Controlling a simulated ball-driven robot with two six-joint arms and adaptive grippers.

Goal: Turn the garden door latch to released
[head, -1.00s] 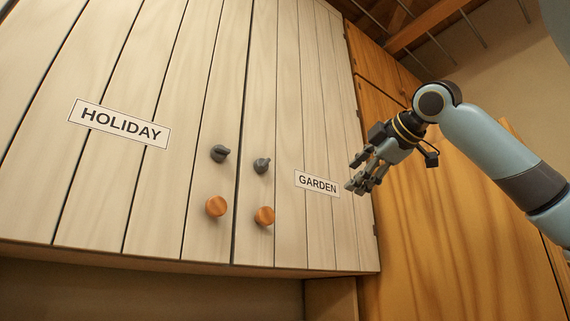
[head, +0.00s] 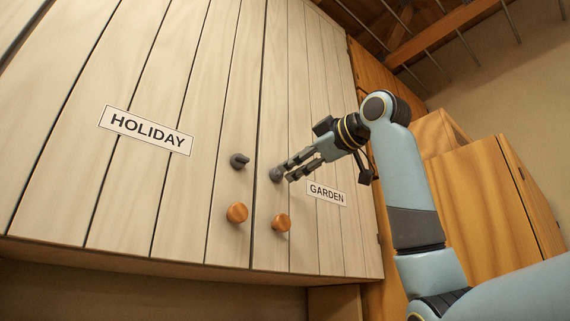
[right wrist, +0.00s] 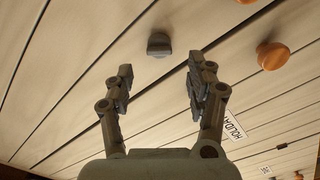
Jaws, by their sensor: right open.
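The garden door latch (head: 276,174) is a small dark grey turn-knob on the pale plank door. It sits left of the GARDEN label (head: 327,193) and above an orange knob (head: 281,222). My right gripper (head: 289,170) is open, its fingertips just right of the latch and overlapping its edge in the head view. In the right wrist view the latch (right wrist: 158,45) lies ahead of the gap between the spread fingers, with nothing held. I cannot tell which way its handle is turned. My left gripper is not in view.
A similar grey latch (head: 239,160) and orange knob (head: 237,213) are on the neighbouring door with the HOLIDAY label (head: 146,130), close to my fingers. An orange-brown wooden cabinet (head: 485,205) stands at the right. The space in front of the doors is clear.

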